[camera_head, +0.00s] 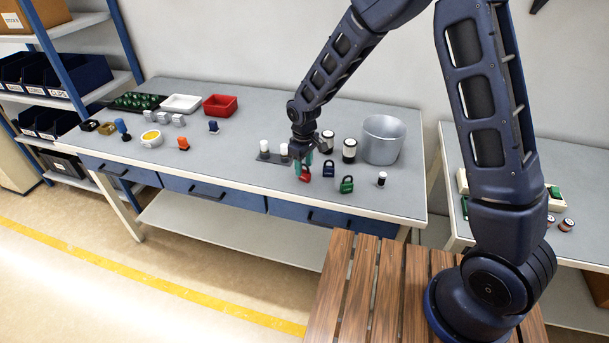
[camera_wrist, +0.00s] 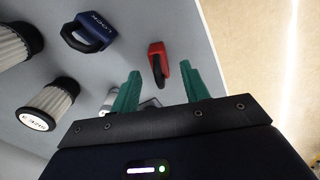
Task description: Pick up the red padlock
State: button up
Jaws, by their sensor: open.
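The red padlock (camera_head: 305,174) stands on the grey workbench in the head view, near the front edge. In the wrist view the red padlock (camera_wrist: 157,62) shows beyond the fingertips, roughly between them, with its dark shackle toward me. My gripper (camera_head: 304,164) is just above and beside it in the head view. Its two green fingers are apart and empty in the wrist view (camera_wrist: 163,80). I cannot tell whether a finger touches the padlock.
A blue padlock (camera_head: 328,168) and a green padlock (camera_head: 346,185) stand to the right. A dark holder (camera_head: 271,156) with white-topped parts is at the left. Bare bench (camera_head: 240,180) lies farther left.

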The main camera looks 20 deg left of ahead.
aim_at(305, 171)
notch_tip(305, 171, down, 4)
jog(key=shift+d, duration=0.15)
grip_shut()
jog(key=shift+r, duration=0.15)
